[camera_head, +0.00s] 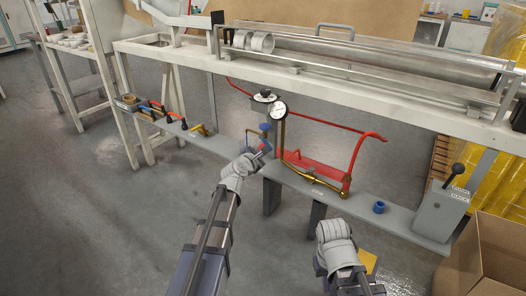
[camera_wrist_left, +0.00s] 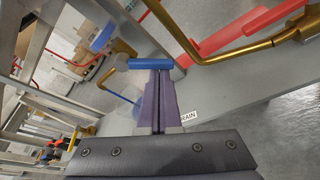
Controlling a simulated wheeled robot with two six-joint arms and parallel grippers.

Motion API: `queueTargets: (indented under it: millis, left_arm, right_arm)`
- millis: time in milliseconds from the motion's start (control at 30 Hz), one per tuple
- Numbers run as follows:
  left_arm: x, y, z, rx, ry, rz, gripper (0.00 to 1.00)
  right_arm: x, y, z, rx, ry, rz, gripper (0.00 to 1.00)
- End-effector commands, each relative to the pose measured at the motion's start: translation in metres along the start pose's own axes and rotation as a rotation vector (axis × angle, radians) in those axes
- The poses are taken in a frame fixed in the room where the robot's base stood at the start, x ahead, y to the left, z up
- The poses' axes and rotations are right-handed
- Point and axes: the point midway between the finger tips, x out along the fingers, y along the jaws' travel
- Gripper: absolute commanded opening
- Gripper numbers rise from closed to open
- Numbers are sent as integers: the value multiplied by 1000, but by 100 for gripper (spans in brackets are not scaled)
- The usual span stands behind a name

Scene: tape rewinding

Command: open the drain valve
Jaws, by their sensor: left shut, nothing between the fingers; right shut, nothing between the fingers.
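In the left wrist view a blue bar handle (camera_wrist_left: 150,63) lies crosswise at the tips of my left gripper (camera_wrist_left: 157,75). A label reading "DRAIN", partly covered, shows beside the fingers. The fingers are together with nothing between them; whether they touch the handle I cannot tell. In the head view my left gripper (camera_head: 264,149) is at the bench by the brass pipework, just below a blue knob (camera_head: 265,127), and hides part of the fittings there. My right gripper (camera_head: 334,234) is shut and empty, in front of the low bench, away from the valves.
A pressure gauge (camera_head: 279,109) and a red frame (camera_head: 350,160) stand close to my left gripper. A cardboard box (camera_head: 485,255) stands at the lower right.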

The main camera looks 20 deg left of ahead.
Motion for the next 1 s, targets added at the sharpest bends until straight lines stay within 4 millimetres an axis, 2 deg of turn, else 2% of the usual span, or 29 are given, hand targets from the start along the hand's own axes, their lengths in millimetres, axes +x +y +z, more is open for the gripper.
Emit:
queueTargets:
  millis: [267,800,1000]
  left_arm:
    - [-2,0,7,-123,0,-44,0]
    - [-8,1,24,-502,0,-176,0]
    - [-9,0,26,-506,0,-178,0]
  right_arm:
    - [-12,1,1,2,-1,1,0]
    - [-34,4,2,7,-2,4,0]
    - [-36,5,3,8,-3,5,0]
